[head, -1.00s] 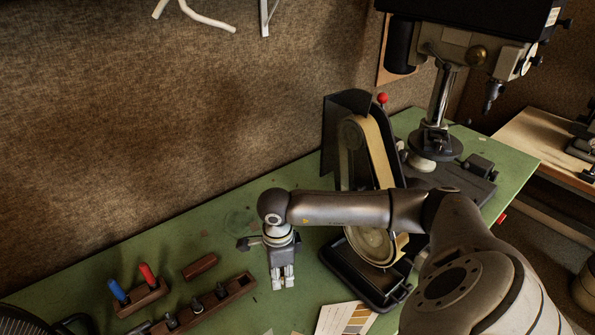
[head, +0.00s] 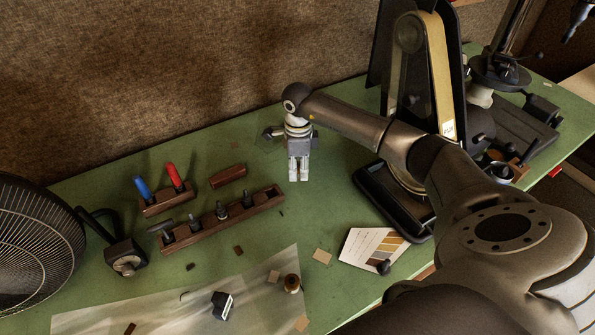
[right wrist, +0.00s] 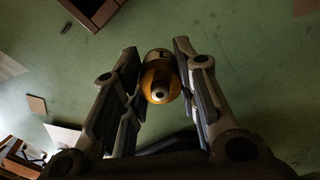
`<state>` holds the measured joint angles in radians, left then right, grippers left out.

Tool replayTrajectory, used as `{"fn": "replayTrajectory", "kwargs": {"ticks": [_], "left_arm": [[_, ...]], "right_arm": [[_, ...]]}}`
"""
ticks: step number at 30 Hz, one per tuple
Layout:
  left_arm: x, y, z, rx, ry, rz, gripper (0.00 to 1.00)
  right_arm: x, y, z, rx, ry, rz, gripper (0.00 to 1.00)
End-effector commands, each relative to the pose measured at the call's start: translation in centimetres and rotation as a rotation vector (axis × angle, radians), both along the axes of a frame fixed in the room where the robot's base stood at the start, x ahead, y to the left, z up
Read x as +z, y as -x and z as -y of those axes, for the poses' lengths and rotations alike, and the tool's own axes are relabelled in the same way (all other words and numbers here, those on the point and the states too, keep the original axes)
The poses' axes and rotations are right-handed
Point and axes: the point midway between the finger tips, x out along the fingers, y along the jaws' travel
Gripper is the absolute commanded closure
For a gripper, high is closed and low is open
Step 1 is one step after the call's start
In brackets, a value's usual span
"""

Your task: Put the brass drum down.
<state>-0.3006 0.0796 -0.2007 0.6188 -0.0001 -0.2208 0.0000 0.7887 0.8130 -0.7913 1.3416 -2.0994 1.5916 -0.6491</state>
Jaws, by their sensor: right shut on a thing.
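My right gripper (head: 299,176) points down over the green bench, just beyond the right end of a wooden tool rack. In the right wrist view its two fingers (right wrist: 158,85) are closed on the brass drum (right wrist: 160,84), one finger on each side. The drum is small, yellow-brown, with a dark knob in the middle facing the camera. In the head view the gripper hides the drum. I cannot tell whether the drum touches the bench. My left gripper is not in view.
The wooden rack (head: 235,217), a red and blue tool holder (head: 168,201) and a wood block (head: 228,175) lie left. A belt sander (head: 441,75) stands right. A fan (head: 35,245) stands far left.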

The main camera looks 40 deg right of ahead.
Motion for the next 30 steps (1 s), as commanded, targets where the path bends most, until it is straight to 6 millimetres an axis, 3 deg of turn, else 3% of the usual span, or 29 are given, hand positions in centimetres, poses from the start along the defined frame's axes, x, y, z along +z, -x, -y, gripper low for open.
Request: {"fn": "replayTrajectory", "kwargs": {"ticks": [7, 13, 25, 26, 30], "left_arm": [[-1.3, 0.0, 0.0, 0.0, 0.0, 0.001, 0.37], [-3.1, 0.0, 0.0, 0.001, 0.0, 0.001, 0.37], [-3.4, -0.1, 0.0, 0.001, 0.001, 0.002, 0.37], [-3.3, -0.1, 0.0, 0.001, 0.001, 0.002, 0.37], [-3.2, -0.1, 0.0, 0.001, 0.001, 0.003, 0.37]], "right_arm": [[-1.1, -0.7, 0.2, 0.001, -0.001, 0.0, 0.99], [-3.9, -0.7, 0.2, 0.0, -0.001, -0.002, 0.99], [-4.3, -0.7, 0.3, 0.001, 0.0, 0.0, 0.99], [-4.3, -0.7, 0.3, 0.001, -0.001, -0.001, 0.7], [-4.2, -0.7, 0.3, 0.001, -0.001, -0.001, 0.52]]}}
